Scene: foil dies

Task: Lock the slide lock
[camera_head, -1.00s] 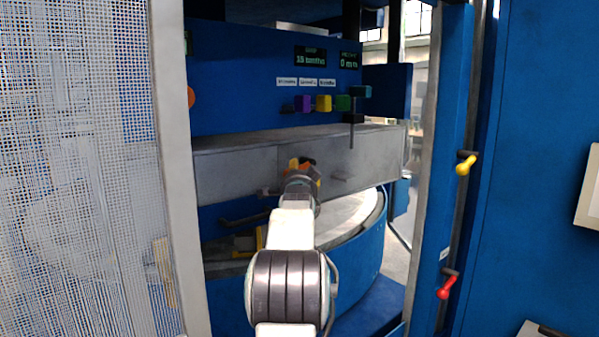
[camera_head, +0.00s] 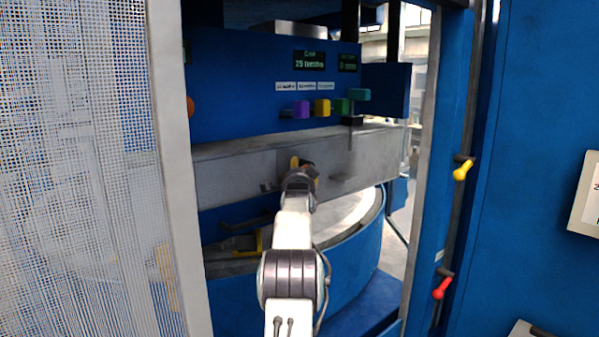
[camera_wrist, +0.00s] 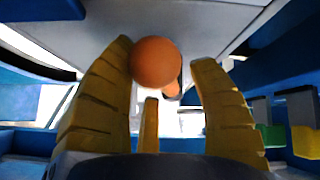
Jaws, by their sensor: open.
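In the wrist view an orange ball knob (camera_wrist: 156,62) on a short stem stands between the yellow fingers of my gripper (camera_wrist: 163,66), nearer the left finger. The fingers are apart; I cannot tell whether the left one touches the knob. In the head view my gripper (camera_head: 303,166) is in front of the grey slide beam (camera_head: 232,176), at its middle. It hides the knob there. Which part of the lock the knob moves, and its locked state, cannot be read.
A blue panel (camera_head: 240,75) above the beam carries purple (camera_head: 301,109), yellow (camera_head: 322,108) and green (camera_head: 342,106) blocks. A mesh guard (camera_head: 75,170) bounds the opening on the left. Yellow (camera_head: 462,170) and red (camera_head: 442,288) handles are on the right post.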

